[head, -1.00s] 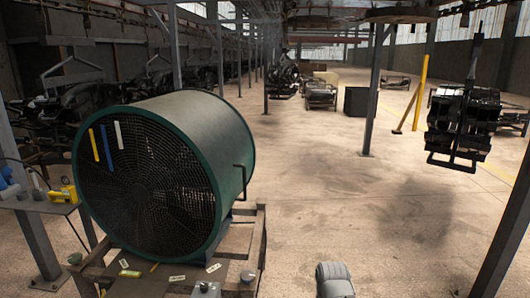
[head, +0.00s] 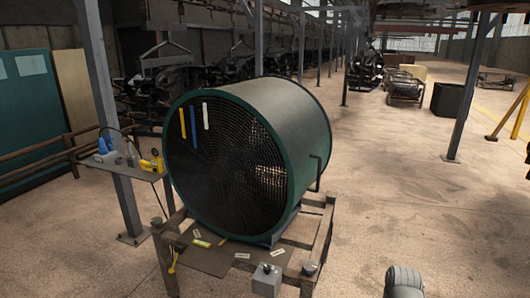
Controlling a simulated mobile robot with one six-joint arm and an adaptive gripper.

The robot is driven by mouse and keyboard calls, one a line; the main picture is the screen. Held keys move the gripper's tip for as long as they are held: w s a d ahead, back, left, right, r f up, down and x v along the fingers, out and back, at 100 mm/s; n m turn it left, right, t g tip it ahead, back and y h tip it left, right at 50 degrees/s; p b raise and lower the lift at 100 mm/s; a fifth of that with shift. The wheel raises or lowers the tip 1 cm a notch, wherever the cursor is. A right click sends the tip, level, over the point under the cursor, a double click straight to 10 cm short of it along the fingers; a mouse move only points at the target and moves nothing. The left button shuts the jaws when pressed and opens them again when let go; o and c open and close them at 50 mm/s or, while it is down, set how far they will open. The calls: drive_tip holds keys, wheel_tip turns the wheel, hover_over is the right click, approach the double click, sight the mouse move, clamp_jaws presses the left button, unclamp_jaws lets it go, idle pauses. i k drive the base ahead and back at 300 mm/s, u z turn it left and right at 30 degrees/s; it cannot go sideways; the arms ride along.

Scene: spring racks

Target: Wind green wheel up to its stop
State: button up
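I see no wheel that I can clearly pick out as the green wheel in the head view. The largest green thing is the rim of a big drum fan (head: 241,165) with a dark mesh front, standing on a wooden stand (head: 326,232). Yellow, blue and white strips hang on its mesh. A small grey box (head: 267,281) with a knob on top and a small dark round piece (head: 310,267) sit at the stand's front edge.
A small side table (head: 122,168) left of the fan holds a yellow tool (head: 151,162) and a blue item (head: 105,144). A steel post (head: 104,115) stands behind it. A green board (head: 28,110) leans at far left. Open floor (head: 425,205) lies to the right.

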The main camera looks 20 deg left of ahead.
sight(157, 221)
drive_tip(key=u, duration=1.7)
drive_tip(key=k, duration=0.65)
drive_tip(key=z, duration=0.3)
drive_tip(key=i, duration=0.95)
drive_tip(key=z, duration=0.1)
